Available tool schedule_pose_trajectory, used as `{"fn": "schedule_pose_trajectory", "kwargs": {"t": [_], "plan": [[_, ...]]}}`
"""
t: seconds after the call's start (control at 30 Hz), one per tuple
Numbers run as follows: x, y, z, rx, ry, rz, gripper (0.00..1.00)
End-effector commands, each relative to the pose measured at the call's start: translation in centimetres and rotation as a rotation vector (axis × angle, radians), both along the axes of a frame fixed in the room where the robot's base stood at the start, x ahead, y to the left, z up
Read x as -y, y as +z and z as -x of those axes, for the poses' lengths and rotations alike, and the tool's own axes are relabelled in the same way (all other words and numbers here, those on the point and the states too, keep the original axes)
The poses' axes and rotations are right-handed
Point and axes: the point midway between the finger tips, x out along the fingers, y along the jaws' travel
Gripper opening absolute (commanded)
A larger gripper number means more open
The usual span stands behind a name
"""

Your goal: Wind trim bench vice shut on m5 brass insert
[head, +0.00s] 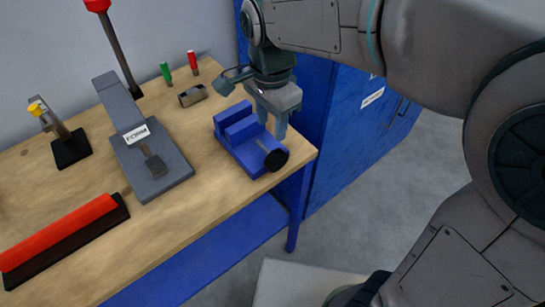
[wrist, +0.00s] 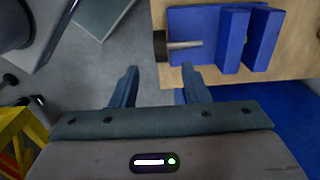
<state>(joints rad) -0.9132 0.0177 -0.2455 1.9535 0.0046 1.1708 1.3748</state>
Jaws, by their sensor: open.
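The blue bench vice (head: 243,142) sits near the right front corner of the wooden bench. Its round black handle (head: 276,159) faces the bench edge on a pale screw. The wrist view shows the black handle (wrist: 160,46), the screw (wrist: 185,45) and two upright blue jaws (wrist: 234,40) with a narrow gap between them. I cannot make out the brass insert in either view. My gripper (head: 273,126) is open and empty, fingers down, just behind and above the vice in the head view. In the wrist view its fingertips (wrist: 160,72) straddle the handle's line, apart from it.
A grey stand with a "FORM" label (head: 150,160) is left of the vice. A grey metal block (head: 193,95), green (head: 166,73) and red (head: 192,62) tools lie behind. A red-and-black bar (head: 62,240) lies front left. A blue cabinet (head: 345,120) stands at right.

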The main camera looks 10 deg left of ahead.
Motion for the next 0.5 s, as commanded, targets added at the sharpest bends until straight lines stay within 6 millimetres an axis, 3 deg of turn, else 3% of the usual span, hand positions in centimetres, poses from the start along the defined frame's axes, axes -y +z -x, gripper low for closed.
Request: {"fn": "schedule_pose_trajectory", "kwargs": {"t": [0.5], "plan": [[0.2,-10.3,0.1,-0.003,0.001,0.004,0.42]]}}
